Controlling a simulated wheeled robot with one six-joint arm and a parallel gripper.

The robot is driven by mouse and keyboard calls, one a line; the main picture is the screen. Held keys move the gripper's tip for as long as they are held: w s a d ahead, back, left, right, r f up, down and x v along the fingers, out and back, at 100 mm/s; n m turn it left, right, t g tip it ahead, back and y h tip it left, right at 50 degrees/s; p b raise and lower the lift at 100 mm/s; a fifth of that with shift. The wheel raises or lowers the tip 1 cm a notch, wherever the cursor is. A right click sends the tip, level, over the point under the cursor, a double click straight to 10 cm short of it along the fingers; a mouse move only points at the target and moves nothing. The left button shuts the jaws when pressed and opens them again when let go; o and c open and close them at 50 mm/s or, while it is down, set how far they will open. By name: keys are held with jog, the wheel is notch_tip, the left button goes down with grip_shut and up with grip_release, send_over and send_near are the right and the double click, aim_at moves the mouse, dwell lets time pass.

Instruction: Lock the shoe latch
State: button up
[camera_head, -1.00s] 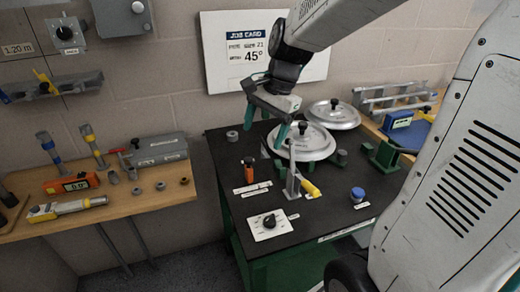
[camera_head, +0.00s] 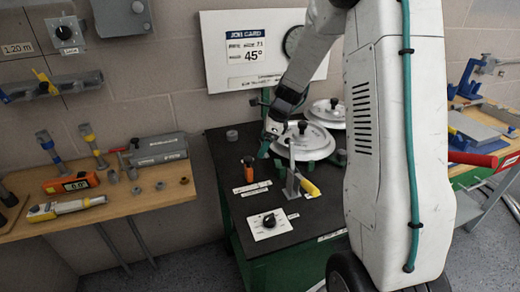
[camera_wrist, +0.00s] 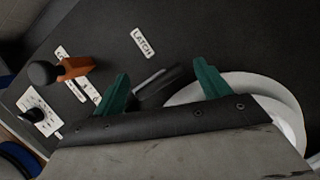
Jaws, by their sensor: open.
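My gripper (camera_head: 268,143) is low over the black bench top, at the left edge of the round silver lid. In the wrist view its two teal fingers (camera_wrist: 161,70) are spread apart, with nothing clearly held. A dark grey bar (camera_wrist: 172,82) shows between them, partly hidden by the gripper body; I cannot tell whether they touch it. A white label reading LATCH (camera_wrist: 143,43) lies on the bench beyond the fingertips. The bar near it may be the shoe latch, but its locked state is unclear.
An orange handle with a dark knob (camera_wrist: 72,68) stands nearby, also in the head view (camera_head: 249,170). The silver lid (camera_head: 312,143) is right of my gripper.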

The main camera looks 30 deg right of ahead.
jog(key=shift+x, duration=1.4)
